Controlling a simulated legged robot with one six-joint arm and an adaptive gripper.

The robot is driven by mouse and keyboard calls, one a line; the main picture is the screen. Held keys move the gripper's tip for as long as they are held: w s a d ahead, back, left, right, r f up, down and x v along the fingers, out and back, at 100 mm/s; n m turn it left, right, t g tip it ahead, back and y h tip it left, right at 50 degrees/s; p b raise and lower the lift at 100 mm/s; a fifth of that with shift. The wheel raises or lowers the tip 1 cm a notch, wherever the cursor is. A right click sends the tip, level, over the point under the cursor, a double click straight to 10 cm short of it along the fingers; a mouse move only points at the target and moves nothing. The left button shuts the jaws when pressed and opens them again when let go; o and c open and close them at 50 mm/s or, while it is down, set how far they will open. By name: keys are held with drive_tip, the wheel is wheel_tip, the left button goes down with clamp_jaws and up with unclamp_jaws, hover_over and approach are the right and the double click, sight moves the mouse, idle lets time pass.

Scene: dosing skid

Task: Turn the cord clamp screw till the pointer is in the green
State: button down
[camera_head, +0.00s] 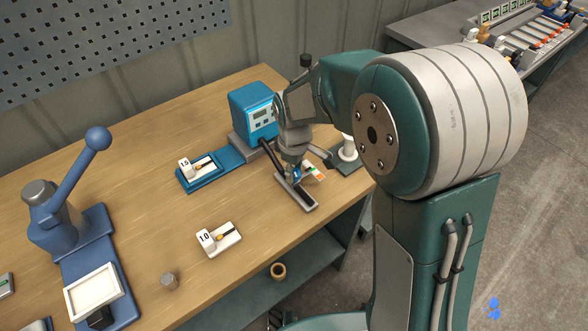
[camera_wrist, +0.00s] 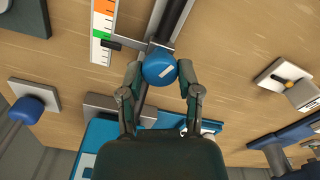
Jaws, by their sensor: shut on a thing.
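The cord clamp screw (camera_wrist: 160,68) is a round blue knob with a white mark on its face, set on a grey metal rail (camera_wrist: 168,25). My gripper (camera_wrist: 160,80) is shut on it, one finger on each side. A dark pointer (camera_wrist: 124,43) reaches left from the clamp to an upright scale (camera_wrist: 101,52) with orange, green and white bands. In the head view, my gripper (camera_head: 296,170) covers most of the screw, beside the small scale (camera_head: 318,174).
A blue meter (camera_head: 254,110) with a display stands behind the clamp. A block marked 1.5 (camera_head: 188,168) and one marked 1.0 (camera_head: 206,241) lie to the left. A blue lever press (camera_head: 70,225) is farther left. A white spool (camera_head: 348,149) stands at right.

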drive_tip(key=m, duration=0.4)
drive_tip(key=shift+m, duration=0.3)
drive_tip(key=shift+f+m, duration=0.1)
drive_tip(key=shift+m, duration=1.8)
drive_tip(key=shift+c, duration=1.5)
unclamp_jaws()
